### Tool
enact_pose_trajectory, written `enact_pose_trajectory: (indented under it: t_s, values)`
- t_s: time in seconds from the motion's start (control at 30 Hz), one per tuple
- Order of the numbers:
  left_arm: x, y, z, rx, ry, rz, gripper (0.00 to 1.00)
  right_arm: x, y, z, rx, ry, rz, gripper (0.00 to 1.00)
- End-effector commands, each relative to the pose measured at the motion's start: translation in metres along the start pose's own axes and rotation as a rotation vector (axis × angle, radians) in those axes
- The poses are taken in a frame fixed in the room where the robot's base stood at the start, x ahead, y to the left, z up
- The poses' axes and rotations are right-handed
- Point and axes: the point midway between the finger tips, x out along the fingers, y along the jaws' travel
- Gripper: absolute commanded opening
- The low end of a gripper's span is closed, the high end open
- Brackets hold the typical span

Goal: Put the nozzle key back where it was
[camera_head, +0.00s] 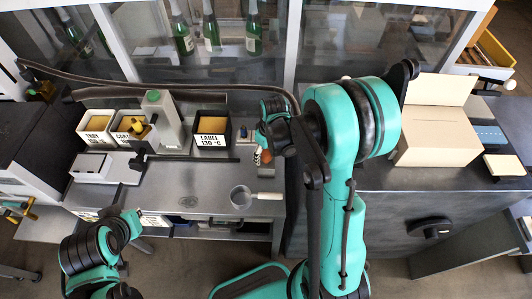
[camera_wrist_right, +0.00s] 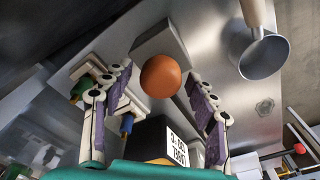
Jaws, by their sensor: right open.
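An orange ball-shaped knob (camera_wrist_right: 160,76) sits between the spread fingers of my right gripper (camera_wrist_right: 160,105) in the wrist view. The fingers look apart from it on both sides. I cannot tell whether this knob is the top of the nozzle key, as any part below it is hidden. In the head view the knob (camera_head: 266,156) shows small beneath the right gripper (camera_head: 268,132), at the bench's right end, beside a small striped piece (camera_head: 257,157). My left arm is at the lower left, away from the bench top; its fingers cannot be made out.
A black box marked LABEL 130 °C (camera_head: 211,141) stands left of the right gripper.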

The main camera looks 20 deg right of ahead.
Motion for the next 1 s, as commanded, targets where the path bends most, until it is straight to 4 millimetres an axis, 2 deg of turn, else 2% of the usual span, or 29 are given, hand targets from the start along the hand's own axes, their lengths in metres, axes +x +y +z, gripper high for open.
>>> enact_pose_trajectory:
  t_s: [0.17,0.3,0.5,0.73,0.87,1.0]
  values:
    - [-0.008,0.0,-0.006,0.0,0.0,0.0,0.0,-0.029,0.0,0.0,0.001,0.0,0.0,0.58]
    - [-0.015,0.0,-0.011,0.0,0.0,0.0,0.0,-0.062,0.0,0.0,0.001,0.0,0.0,0.58]
    - [-0.022,0.0,-0.016,0.0,0.0,0.0,0.0,-0.101,0.0,0.0,0.0,0.0,0.0,0.58]
    - [-0.024,0.0,-0.018,0.0,0.0,0.0,0.0,-0.124,-0.002,0.001,0.004,0.005,0.004,0.58]
    - [-0.024,0.0,-0.017,0.0,0.0,0.0,0.0,-0.142,-0.014,0.008,0.034,0.047,0.028,0.58]
    - [-0.024,0.0,-0.017,0.0,0.0,0.0,0.0,-0.172,-0.039,0.026,0.101,0.148,0.076,0.58]
